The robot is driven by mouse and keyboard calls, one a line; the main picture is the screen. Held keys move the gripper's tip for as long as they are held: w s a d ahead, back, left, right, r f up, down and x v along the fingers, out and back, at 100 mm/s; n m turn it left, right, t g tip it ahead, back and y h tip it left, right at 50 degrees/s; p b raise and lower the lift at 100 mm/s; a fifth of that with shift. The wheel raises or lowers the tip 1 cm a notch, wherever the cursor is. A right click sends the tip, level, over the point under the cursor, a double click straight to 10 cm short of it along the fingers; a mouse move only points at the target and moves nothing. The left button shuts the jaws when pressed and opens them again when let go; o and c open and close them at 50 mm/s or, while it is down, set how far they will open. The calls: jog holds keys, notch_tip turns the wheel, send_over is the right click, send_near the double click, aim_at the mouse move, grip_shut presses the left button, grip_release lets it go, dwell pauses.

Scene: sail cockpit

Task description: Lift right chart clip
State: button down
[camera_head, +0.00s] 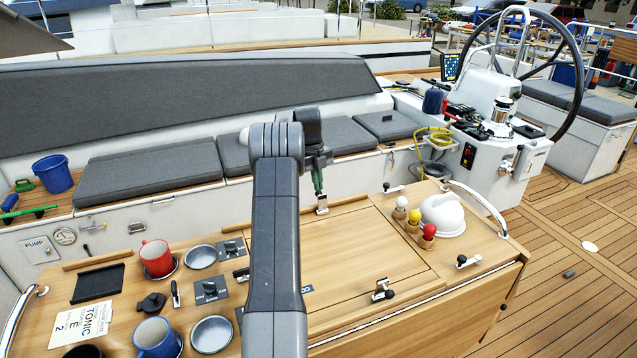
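My arm reaches away from the camera over the wooden table, and my gripper (319,163) is at its far end, near the table's back edge. A slim green handle (318,183) is directly below my gripper, above a small silver plate (322,207) on the table. I cannot tell whether the fingers touch or hold the handle. Small metal fittings with black knobs are on the table: one at the front (383,291), one at the right (468,262). Which fitting is the right chart clip is not clear. A white printed sheet (80,325) lies at the front left.
A red mug (157,258), a blue mug (155,338) and metal bowls (212,334) crowd the table's left. Knobbed pegs (414,217) and a white dome (442,213) stand at the right. The wooden middle right (375,245) is clear. Cushioned benches (150,178) lie behind.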

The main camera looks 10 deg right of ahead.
jog(key=shift+a+f, duration=0.2)
jog(key=shift+f, duration=0.55)
notch_tip(320, 180, up, 13)
jog(key=w, duration=0.2)
jog(key=shift+a+b, duration=0.3)
jog(key=shift+a, duration=0.05)
jog(key=shift+r, duration=0.1)
